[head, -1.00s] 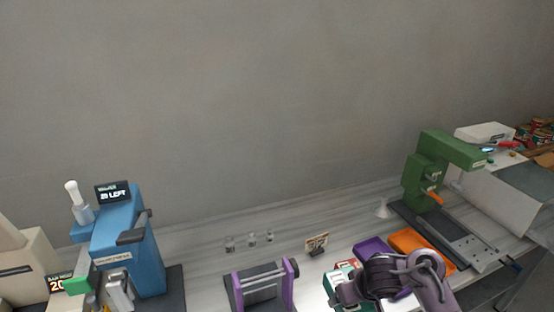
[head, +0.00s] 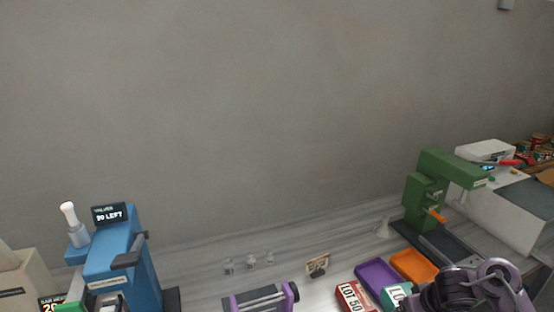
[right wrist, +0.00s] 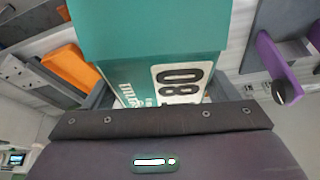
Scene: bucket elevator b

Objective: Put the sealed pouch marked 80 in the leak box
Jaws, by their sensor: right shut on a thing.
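My right gripper (right wrist: 160,92) is shut on a teal pouch (right wrist: 145,32). In the right wrist view its white label shows 80, upside down. In the head view my right arm (head: 465,290) is at the lower right, and a teal piece with a white label (head: 397,294) shows just left of it, partly covered. A red pouch marked LOT 50 (head: 353,297) lies left of that on the bench. I cannot tell which thing is the leak box. My left gripper is not in view.
Purple (head: 378,273) and orange (head: 413,265) trays lie behind the pouches. A green press (head: 437,185) and white machine (head: 505,215) stand at right. A purple-sided device (head: 262,299) and a card (head: 317,265) are in the middle, a blue machine (head: 133,262) at left.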

